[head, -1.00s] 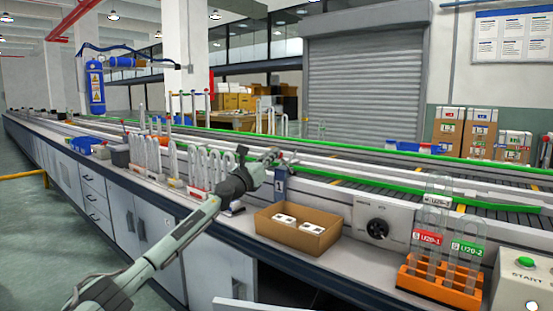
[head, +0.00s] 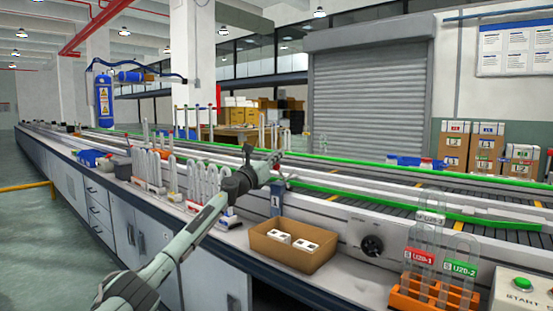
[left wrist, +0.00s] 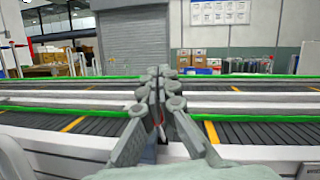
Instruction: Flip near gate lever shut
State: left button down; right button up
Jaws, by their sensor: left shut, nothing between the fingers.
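A blue-grey post marked 1 (head: 277,198) stands at the near edge of the conveyor, behind the cardboard tray. My left gripper (head: 277,157) is above this post in the head view, with its fingers shut and empty. In the left wrist view the closed fingers (left wrist: 160,82) point over the conveyor, and a small red piece (left wrist: 161,131) shows between the finger links. I cannot clearly make out the gate lever; the gripper may cover it. My right gripper is in neither view.
An open cardboard tray (head: 295,250) with two white items sits on the bench. A black knob panel (head: 371,245), an orange rack (head: 431,296) with glass tubes and a green start button (head: 522,284) are to the right. Glass tubes (head: 205,182) stand left of the gripper.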

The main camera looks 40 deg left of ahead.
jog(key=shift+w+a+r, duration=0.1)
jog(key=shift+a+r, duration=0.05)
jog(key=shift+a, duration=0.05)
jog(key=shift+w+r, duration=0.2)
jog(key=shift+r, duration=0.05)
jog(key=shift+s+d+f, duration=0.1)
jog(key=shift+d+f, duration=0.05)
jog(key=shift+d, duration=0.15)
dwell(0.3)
